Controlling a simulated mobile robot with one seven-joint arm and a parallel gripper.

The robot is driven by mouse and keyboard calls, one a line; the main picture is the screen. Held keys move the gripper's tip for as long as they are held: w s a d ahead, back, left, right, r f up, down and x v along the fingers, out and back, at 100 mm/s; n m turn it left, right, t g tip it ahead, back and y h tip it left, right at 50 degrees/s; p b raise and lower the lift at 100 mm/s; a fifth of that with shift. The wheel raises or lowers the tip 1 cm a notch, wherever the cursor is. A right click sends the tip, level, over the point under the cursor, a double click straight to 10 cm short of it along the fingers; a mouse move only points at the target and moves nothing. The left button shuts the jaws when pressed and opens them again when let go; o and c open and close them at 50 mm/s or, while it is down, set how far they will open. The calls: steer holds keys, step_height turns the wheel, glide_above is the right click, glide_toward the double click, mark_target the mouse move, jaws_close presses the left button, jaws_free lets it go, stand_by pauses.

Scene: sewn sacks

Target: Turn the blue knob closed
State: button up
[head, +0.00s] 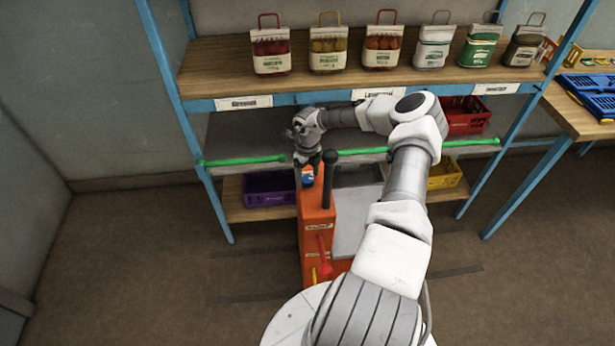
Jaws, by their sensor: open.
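The blue knob (308,179) sits at the top of an orange machine (313,218), at its left rear corner. Only a small part of it shows below my gripper. My gripper (309,168) points down, directly over the knob, with its dark fingers at or just above it. The jaws are open. I cannot tell whether the fingers touch the knob or stand around it.
A black post (328,180) rises from the machine close right of the gripper. Red (323,254) and yellow handles stick out in front. A blue-framed shelf (190,83) with several sacks stands behind, with purple (270,188), red (465,116) and yellow crates. Floor at left is clear.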

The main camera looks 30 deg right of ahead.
steer(key=shift+f, duration=0.3)
jaws_close()
stand_by(0.3)
